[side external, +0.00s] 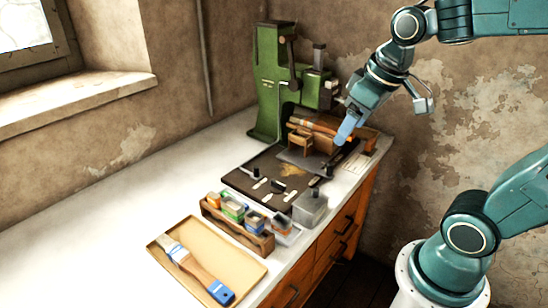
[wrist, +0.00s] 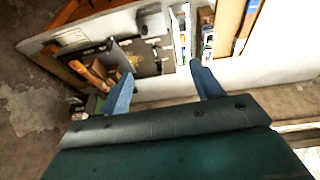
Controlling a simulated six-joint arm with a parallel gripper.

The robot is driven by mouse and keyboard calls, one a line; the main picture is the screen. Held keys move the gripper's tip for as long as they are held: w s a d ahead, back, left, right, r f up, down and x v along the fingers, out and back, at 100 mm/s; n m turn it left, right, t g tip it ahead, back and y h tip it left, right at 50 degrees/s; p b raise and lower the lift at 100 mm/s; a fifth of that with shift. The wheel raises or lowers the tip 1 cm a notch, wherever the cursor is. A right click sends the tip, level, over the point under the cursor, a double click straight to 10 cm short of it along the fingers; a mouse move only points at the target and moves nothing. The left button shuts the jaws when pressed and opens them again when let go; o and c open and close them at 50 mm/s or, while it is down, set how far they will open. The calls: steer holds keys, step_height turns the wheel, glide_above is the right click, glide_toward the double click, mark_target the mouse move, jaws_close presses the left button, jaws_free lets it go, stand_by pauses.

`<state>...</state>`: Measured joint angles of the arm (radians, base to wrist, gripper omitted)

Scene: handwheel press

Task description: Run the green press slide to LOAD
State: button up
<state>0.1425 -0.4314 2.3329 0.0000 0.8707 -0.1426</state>
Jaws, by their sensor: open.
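The green press (side external: 270,82) stands upright at the back of the bench in the side view, with a grey metal part (side external: 318,85) at its right. No slide marking or LOAD label is readable, and I cannot tell the slide's position. My gripper (side external: 346,130) is in front and to the right of the press, above the bench's back right part, near a wooden piece with an orange-brown bar (side external: 316,126). In the wrist view, my gripper (wrist: 162,68) has its blue fingers wide apart with nothing held between them. The orange-brown bar (wrist: 92,76) shows left of the fingers.
A dark mat (side external: 245,180) with small tools lies mid-bench. A wooden box (side external: 262,243) of colored items, a grey container (side external: 310,208) and a tray (side external: 160,246) with a brush (side external: 195,268) are nearer. The bench's left side is clear. A wall stands behind.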

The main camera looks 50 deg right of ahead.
steer(key=w+d+f+g, duration=0.1)
steer(key=w+d+f, duration=0.1)
steer(key=w+d, duration=0.35)
steer(key=g, duration=0.3)
glide_above(331, 164)
steer(key=shift+y, duration=0.3)
steer(key=f, duration=1.5)
steer(key=shift+w+a+f, duration=0.1)
steer(key=shift+a+f, duration=0.15)
steer(key=shift+f, duration=0.05)
steer(key=shift+d+f, duration=0.35)
steer(key=shift+f, duration=0.1)
steer(key=shift+f, duration=0.1)
steer(key=shift+f, duration=4.8)
steer(key=shift+c, duration=0.4)
steer(key=shift+a, duration=0.1)
steer(key=c, duration=1.2)
